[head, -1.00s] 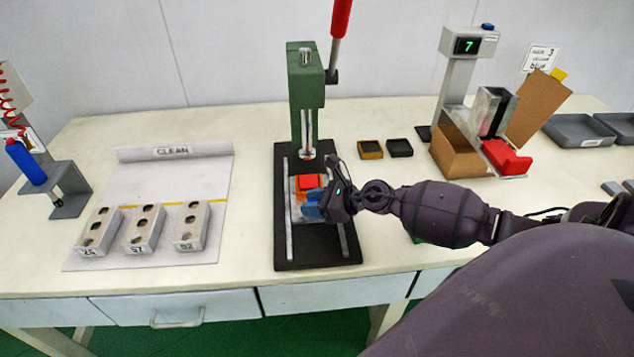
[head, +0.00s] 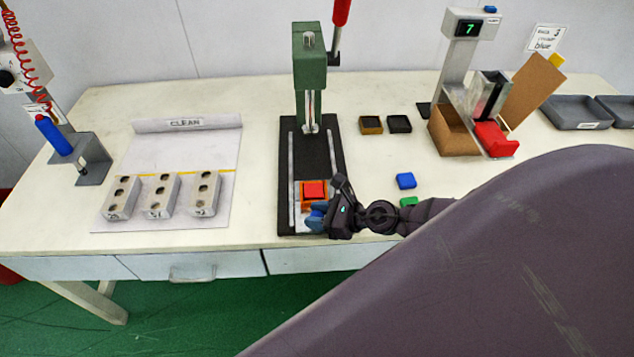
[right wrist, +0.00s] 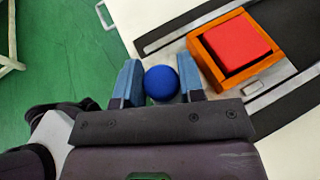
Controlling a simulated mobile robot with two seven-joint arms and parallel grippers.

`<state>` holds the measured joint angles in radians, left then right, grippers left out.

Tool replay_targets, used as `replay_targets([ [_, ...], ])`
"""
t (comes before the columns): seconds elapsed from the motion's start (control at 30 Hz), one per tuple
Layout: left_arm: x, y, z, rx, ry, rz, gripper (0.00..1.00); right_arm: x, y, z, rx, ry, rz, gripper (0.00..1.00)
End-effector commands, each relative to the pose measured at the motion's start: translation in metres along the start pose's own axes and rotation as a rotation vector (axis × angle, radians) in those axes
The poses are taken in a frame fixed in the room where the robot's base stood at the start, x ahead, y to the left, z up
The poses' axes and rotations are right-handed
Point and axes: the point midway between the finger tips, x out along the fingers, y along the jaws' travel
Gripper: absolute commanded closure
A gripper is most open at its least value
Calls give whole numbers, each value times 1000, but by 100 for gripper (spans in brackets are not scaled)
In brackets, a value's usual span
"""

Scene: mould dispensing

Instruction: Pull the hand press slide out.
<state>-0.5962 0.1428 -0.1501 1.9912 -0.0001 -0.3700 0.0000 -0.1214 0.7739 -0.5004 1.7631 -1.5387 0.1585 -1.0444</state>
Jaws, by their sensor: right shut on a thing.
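The green hand press (head: 310,75) stands on a black base with two pale rails (head: 332,165). Its slide carries an orange frame (head: 304,203) with a red block (head: 314,189) in it, at the front end of the base, clear of the ram. My right gripper (head: 318,215) is at the front of the slide. In the right wrist view the gripper (right wrist: 160,85) is shut on the round blue knob (right wrist: 161,83) of the slide, with a finger on each side. The orange frame (right wrist: 208,62) and red block (right wrist: 237,46) show beside it. My left gripper is out of view.
Three metal moulds (head: 160,196) stand on the CLEAN mat (head: 190,150) at left. Blue (head: 405,181) and green (head: 408,202) blocks lie right of the press. Two small dark trays (head: 399,124) lie behind them. A dispenser (head: 462,60) with a cardboard box (head: 452,138) stands further right.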

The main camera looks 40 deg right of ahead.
Motion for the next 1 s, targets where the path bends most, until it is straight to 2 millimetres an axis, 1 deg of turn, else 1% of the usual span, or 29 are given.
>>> replay_targets([
  [0.03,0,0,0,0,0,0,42,0,4,-2,4,3,9,100],
  [0.17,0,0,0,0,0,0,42,0,5,-2,6,4,10,100],
  [0.2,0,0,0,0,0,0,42,0,6,-2,6,4,11,60],
  [0.27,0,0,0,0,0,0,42,0,5,-2,6,4,11,51],
  [0.3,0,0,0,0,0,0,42,0,5,-2,6,4,10,44],
  [0.33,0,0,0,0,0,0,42,0,5,-2,6,4,10,43],
  [0.57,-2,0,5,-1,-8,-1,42,0,3,-2,4,3,7,43],
  [0.67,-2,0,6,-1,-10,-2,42,-3,3,-2,4,4,6,43],
  [0.77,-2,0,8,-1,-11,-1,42,-12,3,-3,5,5,6,43],
  [1.0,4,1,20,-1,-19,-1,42,-52,3,-6,6,8,7,43],
])
